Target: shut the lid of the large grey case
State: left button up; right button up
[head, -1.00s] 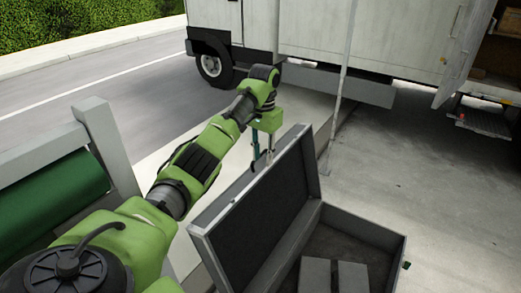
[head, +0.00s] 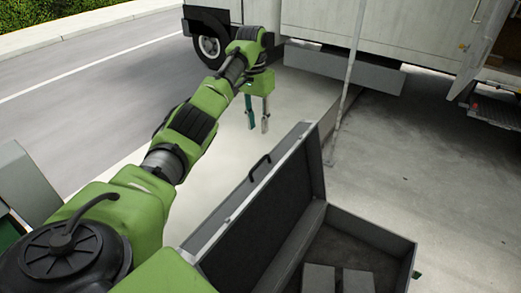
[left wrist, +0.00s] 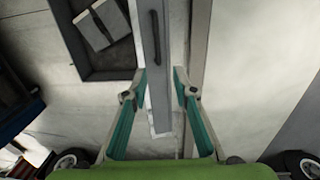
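The large grey case stands open in the head view. Its lid (head: 275,212) is raised and leans up on the left, with a dark lining and a black handle (head: 260,168) on its outer side. The lid shows edge-on in the left wrist view (left wrist: 156,60). The case's base (head: 385,232) opens to the right of the lid. My left gripper (head: 257,126) is open and empty, off the lid's outer side, near its far end. In the left wrist view the lid's edge lines up between the fingertips (left wrist: 160,76); its depth is unclear. My right gripper is not in view.
Two grey blocks (head: 320,279) lie inside the base. A white truck (head: 390,25) is parked behind, with a thin pole (head: 347,90) in front of it. A grey post (head: 28,185) stands at the left. Pavement left of the lid is clear.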

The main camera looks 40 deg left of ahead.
pick_arm(q)
jog(key=p, duration=0.3)
send_over(261, 160)
jog(key=f, duration=0.5)
jog(key=shift+s+a+f, duration=0.1)
jog(key=shift+s+f, duration=0.1)
jog(key=shift+s, duration=0.15)
jog(key=f, duration=0.4)
jog(key=shift+w+a, duration=0.15)
jog(key=shift+w, duration=0.1)
notch_tip(261, 160, down, 3)
jog(key=shift+r+p, duration=0.15)
jog(key=shift+p, duration=0.35)
jog(key=shift+d, duration=0.2)
jog(key=shift+a+f, duration=0.1)
jog(key=shift+f, duration=0.15)
grip_shut()
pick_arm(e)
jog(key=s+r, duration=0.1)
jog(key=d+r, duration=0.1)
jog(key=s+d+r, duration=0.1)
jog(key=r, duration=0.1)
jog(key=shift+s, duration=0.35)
